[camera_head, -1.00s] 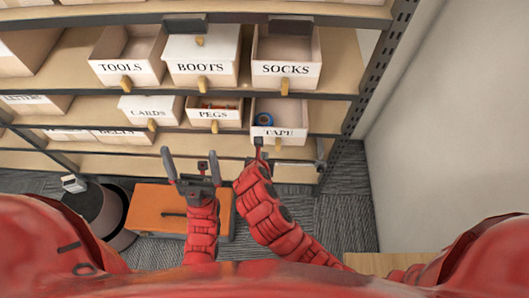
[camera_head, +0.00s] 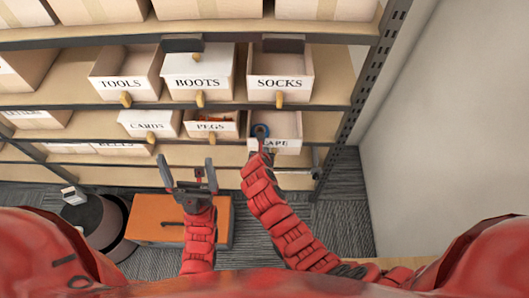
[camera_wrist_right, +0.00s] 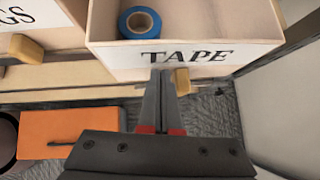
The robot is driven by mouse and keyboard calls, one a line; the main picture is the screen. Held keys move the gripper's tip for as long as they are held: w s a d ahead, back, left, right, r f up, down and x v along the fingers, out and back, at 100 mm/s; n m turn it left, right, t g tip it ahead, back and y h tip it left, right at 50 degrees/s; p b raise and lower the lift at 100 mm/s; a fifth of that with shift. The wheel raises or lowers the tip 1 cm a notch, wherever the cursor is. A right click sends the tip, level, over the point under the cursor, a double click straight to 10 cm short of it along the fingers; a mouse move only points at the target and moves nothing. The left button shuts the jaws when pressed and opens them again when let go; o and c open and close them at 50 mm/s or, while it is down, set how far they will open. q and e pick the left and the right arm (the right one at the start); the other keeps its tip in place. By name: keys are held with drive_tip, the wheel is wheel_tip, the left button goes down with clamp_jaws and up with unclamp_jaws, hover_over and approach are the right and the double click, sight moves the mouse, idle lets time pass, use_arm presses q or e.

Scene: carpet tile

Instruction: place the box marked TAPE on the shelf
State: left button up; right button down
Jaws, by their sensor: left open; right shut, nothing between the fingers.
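The white box marked TAPE (camera_head: 290,130) rests at the right end of a lower shelf (camera_head: 322,126), its front jutting out further than the PEGS box. It is open-topped and holds a blue tape roll (camera_head: 261,131). In the right wrist view the TAPE box (camera_wrist_right: 215,62) shows its label and a wooden knob (camera_wrist_right: 182,81). My right gripper (camera_head: 264,146) is shut and empty. Its fingertips (camera_wrist_right: 161,74) are at the front face, left of the knob; contact is hard to tell. My left gripper (camera_head: 187,172) is open and empty, left of and below the TAPE box.
The PEGS box (camera_head: 212,126) stands to the left on the same shelf. The SOCKS box (camera_head: 280,83) is above. A perforated upright (camera_head: 367,100) and grey wall (camera_head: 440,130) bound the right side. An orange cabinet (camera_head: 155,215) stands on the carpet below.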

drive_tip(key=shift+w, duration=0.1)
drive_tip(key=w+p, duration=0.1)
drive_tip(key=w, duration=0.3)
drive_tip(key=w+p, duration=0.1)
drive_tip(key=w, duration=0.1)
drive_tip(key=shift+w+d+r+p, duration=0.1)
drive_tip(key=shift+d+p, duration=0.2)
drive_tip(key=shift+d, duration=0.05)
drive_tip(key=shift+w+d, duration=0.15)
drive_tip(key=shift+w, duration=0.3)
